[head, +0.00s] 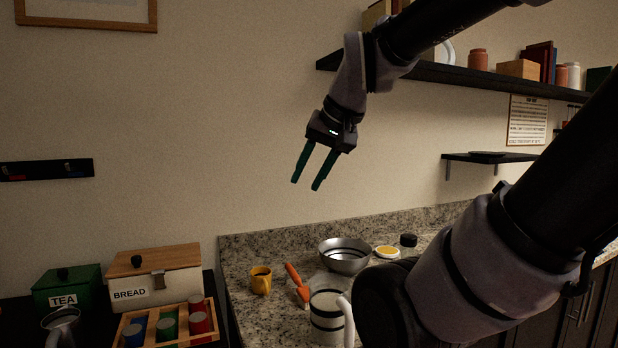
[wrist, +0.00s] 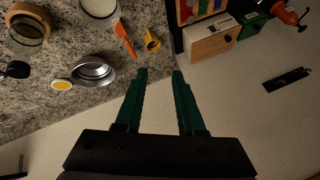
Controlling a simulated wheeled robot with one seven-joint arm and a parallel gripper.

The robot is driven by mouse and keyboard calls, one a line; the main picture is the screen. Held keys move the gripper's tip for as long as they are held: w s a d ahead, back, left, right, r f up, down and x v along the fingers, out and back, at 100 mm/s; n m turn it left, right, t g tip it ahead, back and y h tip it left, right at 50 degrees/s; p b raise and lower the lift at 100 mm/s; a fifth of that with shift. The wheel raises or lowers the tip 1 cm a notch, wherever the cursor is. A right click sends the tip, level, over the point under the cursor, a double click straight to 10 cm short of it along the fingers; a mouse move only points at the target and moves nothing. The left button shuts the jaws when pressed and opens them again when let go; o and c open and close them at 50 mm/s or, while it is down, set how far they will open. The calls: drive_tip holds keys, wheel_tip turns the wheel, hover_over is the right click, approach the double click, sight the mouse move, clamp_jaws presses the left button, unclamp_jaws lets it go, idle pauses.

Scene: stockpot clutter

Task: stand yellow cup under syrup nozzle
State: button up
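The yellow cup (head: 260,281) stands upright on the granite counter, near its left end. It also shows in the wrist view (wrist: 152,41), beyond and between my fingertips. My gripper (head: 307,186) is open and empty, with green fingers, high above the counter and well apart from the cup. The same open fingers show in the wrist view (wrist: 160,72). I cannot make out a syrup nozzle in either view.
An orange-handled tool (head: 297,283), a metal bowl (head: 345,258) and a striped white pitcher (head: 326,312) stand close right of the cup. A bread box (head: 155,283) and a tray of colored cans (head: 214,322) are left. A shelf (head: 470,78) hangs at upper right.

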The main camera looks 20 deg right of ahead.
drive_tip(key=m+g+y, duration=0.2)
drive_tip(key=m+g, duration=0.4)
drive_tip(key=m, duration=1)
hover_over(267, 290)
drive_tip(key=d, duration=0.2)
wheel_tip(267, 290, down, 32)
drive_tip(key=shift+w+r, duration=0.1)
drive_tip(key=shift+r, duration=0.05)
drive_tip(key=shift+x, duration=2.95)
drive_tip(key=shift+d, duration=0.1)
clamp_jaws()
